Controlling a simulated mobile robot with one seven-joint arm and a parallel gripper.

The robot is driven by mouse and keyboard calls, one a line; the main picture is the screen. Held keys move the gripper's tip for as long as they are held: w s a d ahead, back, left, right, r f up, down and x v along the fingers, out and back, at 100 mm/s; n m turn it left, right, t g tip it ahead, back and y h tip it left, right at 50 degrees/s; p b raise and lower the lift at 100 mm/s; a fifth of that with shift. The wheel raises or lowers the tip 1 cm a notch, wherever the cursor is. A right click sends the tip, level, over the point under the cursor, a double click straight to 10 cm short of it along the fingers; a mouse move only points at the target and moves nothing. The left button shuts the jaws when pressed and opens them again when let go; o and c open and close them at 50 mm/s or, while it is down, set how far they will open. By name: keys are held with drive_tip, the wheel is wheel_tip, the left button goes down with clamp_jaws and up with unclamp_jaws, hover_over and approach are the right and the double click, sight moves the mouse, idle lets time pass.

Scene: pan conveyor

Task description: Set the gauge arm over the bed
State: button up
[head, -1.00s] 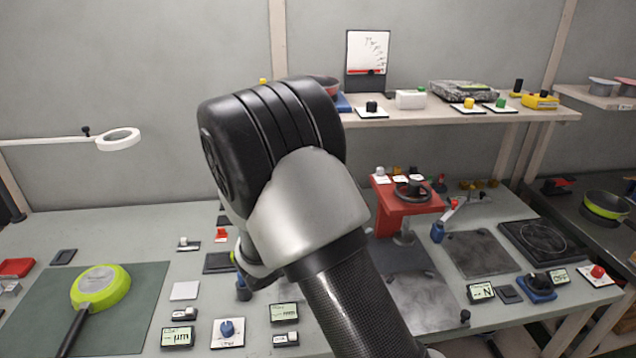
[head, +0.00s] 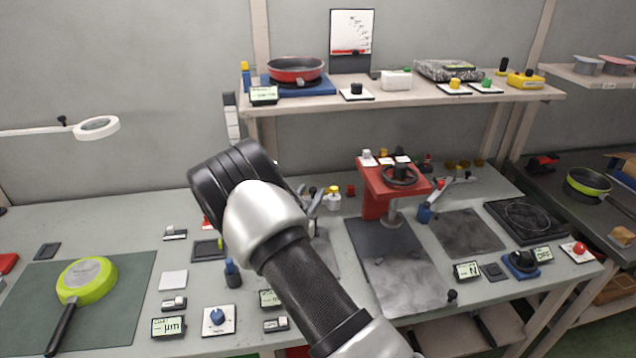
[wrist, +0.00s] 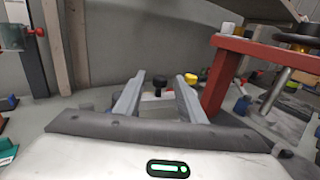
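My gripper (wrist: 158,98) is open, with two grey fingers apart in the wrist view. A black knob (wrist: 160,82) on a pale piece shows between and beyond the fingers, with no contact visible. In the head view my arm hides my gripper and part of a pale jointed arm (head: 311,203), which stands beside a grey bed (head: 324,252). A similar jointed arm (head: 446,193) with a blue base stands right of the red press, by another dark bed (head: 469,232). I cannot tell for sure which is the gauge arm.
The red press (head: 374,188) stands right of my arm; its frame also looms at the right in the wrist view (wrist: 222,82). A yellow-capped bottle (head: 334,200) stands left of it. A shelf (head: 425,100) runs behind. A green pan (head: 88,281) lies on the left mat.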

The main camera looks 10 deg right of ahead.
drive_tip(key=x, duration=0.6)
drive_tip(key=shift+w, duration=0.2)
drive_tip(key=shift+d, duration=0.1)
clamp_jaws()
